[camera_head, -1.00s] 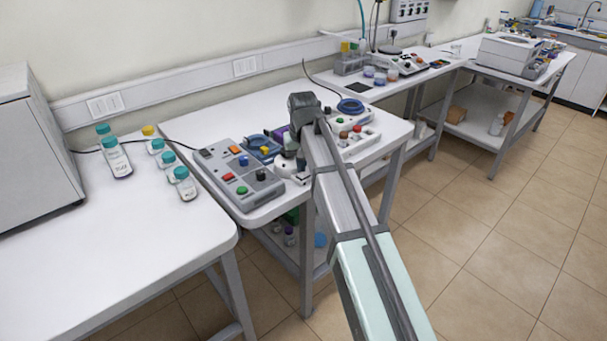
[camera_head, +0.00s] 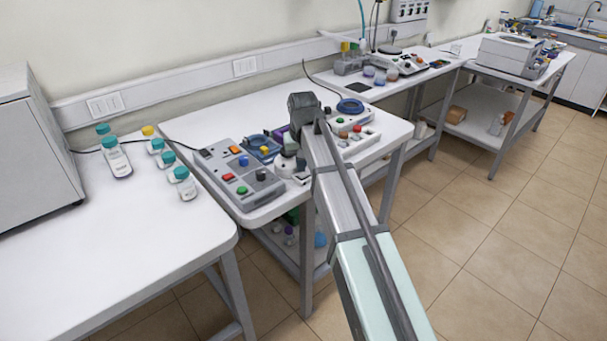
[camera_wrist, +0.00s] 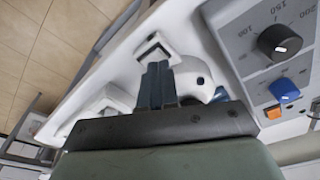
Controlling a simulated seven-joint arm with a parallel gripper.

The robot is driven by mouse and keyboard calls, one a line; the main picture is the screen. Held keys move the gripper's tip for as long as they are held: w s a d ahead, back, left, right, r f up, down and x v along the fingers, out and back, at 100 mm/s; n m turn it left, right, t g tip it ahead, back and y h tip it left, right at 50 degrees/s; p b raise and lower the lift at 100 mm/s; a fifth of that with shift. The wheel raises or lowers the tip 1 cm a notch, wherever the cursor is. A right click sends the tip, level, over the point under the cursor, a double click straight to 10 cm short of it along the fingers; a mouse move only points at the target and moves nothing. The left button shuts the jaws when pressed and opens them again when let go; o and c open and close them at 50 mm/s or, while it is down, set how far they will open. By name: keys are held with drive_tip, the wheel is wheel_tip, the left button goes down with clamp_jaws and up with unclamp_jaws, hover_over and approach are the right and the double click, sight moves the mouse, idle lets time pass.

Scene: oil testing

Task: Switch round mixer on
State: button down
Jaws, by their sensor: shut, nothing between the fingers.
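My gripper (camera_wrist: 157,68) is shut and empty in the wrist view. Its fingertips overlap the near edge of a small square rocker switch (camera_wrist: 152,50) in a pale frame on a white device (camera_wrist: 188,72). I cannot tell whether they touch it. The white device, which looks like the round mixer, has a rounded body with a dark dot, partly hidden behind the fingers. In the head view, my arm hides much of the spot, and a bit of the white device (camera_head: 298,179) shows beside the arm; the fingertips cannot be made out there.
A grey control box with a black dial (camera_wrist: 279,41) and a blue button (camera_wrist: 284,90) stands close at right in the wrist view. Grey button panels (camera_head: 238,182), a blue-ringed device (camera_head: 350,106) and capped bottles (camera_head: 114,155) are on the tables.

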sight(301, 176)
drive_tip(key=shift+f, duration=0.8)
idle(0.6)
drive_tip(key=shift+r, duration=3.55)
